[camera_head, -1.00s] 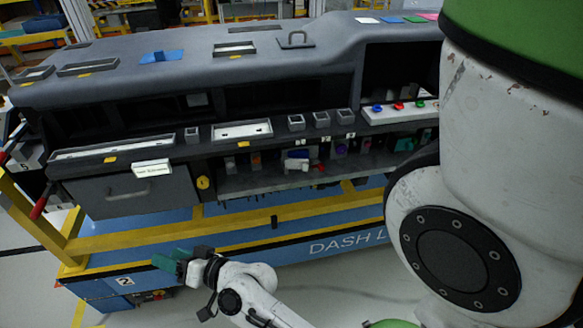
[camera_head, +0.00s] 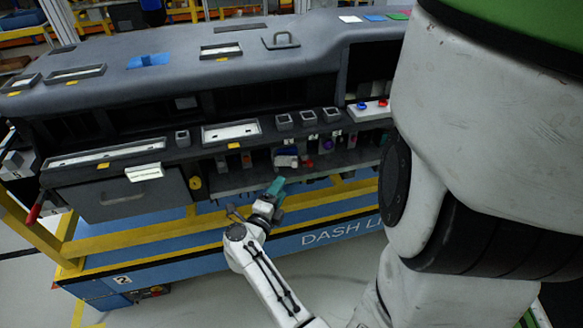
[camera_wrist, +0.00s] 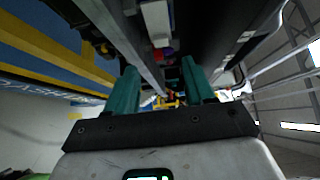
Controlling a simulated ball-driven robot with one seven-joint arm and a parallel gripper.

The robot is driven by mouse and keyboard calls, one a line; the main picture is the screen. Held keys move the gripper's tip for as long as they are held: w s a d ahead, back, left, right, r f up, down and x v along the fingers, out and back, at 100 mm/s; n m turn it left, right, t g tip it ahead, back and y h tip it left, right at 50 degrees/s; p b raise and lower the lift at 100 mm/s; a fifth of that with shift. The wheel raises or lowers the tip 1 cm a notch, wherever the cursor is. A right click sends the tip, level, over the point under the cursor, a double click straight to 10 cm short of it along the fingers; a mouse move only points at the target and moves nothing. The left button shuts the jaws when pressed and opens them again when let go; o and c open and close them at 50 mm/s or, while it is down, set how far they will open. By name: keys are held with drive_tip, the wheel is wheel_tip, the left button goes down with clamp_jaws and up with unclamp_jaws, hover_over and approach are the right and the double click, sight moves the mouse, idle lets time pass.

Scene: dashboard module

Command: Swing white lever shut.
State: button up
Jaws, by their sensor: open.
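The white lever (camera_head: 286,152) appears as a small white block on the dashboard's lower shelf, beside a blue-purple part. What seems to be the same white piece (camera_wrist: 155,20) shows at the top of the wrist view. My gripper (camera_head: 276,187) has teal fingers and is just in front of and below the shelf, apart from the lever. In the wrist view my gripper (camera_wrist: 162,84) has its fingers spread with nothing between them. The lever's hinge and exact angle are too small to tell.
A red knob (camera_head: 309,163) sits just right of the lever. Several small switches line the same shelf. The dashboard's overhanging ledge (camera_head: 260,139) is above it, and a yellow rail (camera_head: 150,232) runs below. A grey drawer (camera_head: 118,197) is at left. The floor in front is clear.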

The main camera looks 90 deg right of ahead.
sight(294, 165)
drive_tip(key=p+x, duration=0.1)
drive_tip(key=x, duration=0.8)
drive_tip(key=shift+d, duration=0.4)
drive_tip(key=shift+c, duration=0.2)
drive_tip(key=c, duration=0.8)
drive_tip(key=shift+r+p, duration=0.1)
drive_tip(key=shift+p, duration=0.3)
drive_tip(key=shift+s+t, duration=0.1)
drive_tip(key=shift+t, duration=0.2)
drive_tip(key=shift+d+r+n+t+p, duration=0.1)
drive_tip(key=shift+n+t+p, duration=0.4)
drive_tip(key=shift+s+d+n+t+h+p, duration=0.2)
drive_tip(key=shift+d+n+t+p, duration=0.3)
drive_tip(key=shift+t, duration=0.4)
drive_tip(key=shift+s+d+n+t+h+p, duration=0.15)
drive_tip(key=shift+n+t+h+p, duration=0.15)
drive_tip(key=shift+n+t, duration=0.5)
